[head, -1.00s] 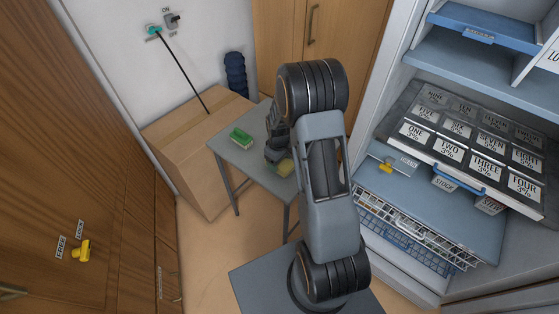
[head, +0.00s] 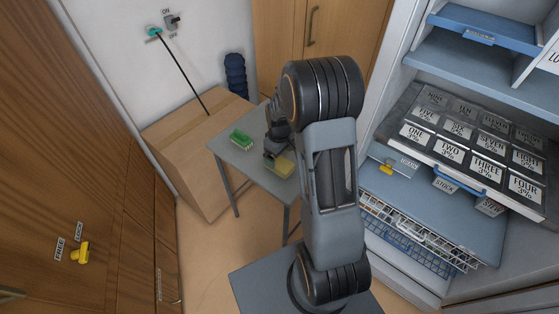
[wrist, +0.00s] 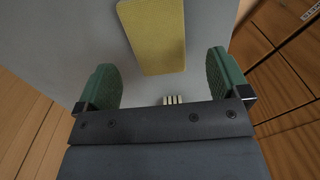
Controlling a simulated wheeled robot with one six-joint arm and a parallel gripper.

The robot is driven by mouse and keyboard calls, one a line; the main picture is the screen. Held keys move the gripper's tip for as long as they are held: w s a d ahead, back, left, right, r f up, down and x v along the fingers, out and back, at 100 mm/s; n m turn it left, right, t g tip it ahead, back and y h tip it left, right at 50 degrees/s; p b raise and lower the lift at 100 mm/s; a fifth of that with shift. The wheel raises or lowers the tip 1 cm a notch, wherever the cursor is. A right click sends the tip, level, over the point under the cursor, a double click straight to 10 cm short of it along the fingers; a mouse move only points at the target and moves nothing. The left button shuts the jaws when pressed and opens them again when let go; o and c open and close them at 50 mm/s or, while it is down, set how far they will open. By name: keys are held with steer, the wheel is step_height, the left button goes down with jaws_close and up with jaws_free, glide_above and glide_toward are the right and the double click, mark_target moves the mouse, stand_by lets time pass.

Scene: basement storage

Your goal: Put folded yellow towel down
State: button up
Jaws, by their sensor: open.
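The folded yellow towel (head: 286,167) lies flat on the small grey table (head: 268,183), near its right side. My arm and gripper partly hide it in the head view. In the wrist view the towel (wrist: 154,36) is a flat yellow rectangle on the grey top (wrist: 82,35). My gripper (head: 270,153) is over the table beside the towel. In the wrist view its green finger pads (wrist: 161,68) stand wide apart. The towel's near end lies between their tips in the picture, with clear gaps on both sides. Contact with the towel does not show.
A green brush (head: 241,138) lies on the table to the left of my gripper. A cardboard box (head: 180,125) stands behind and left of the table. A dark blue ribbed object (head: 235,73) is behind. Shelves with numbered labels (head: 470,150) stand at the right.

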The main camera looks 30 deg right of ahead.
mark_target(279, 163)
step_height(279, 163, up, 8)
steer(key=s+a+r+m+t, duration=0.1)
steer(key=s+a+r, duration=0.3)
steer(key=s, duration=0.4)
steer(key=s+a+r+m+t, duration=0.2)
steer(key=s+a+r, duration=0.3)
steer(key=s, duration=0.3)
steer(key=shift+r+m, duration=0.35)
steer(key=shift+m, duration=0.55)
steer(key=shift+w+a, duration=0.1)
step_height(279, 163, up, 6)
steer(key=p, duration=0.5)
steer(key=shift+t+p, duration=0.3)
steer(key=shift+p, duration=0.1)
steer(key=shift+r, duration=0.1)
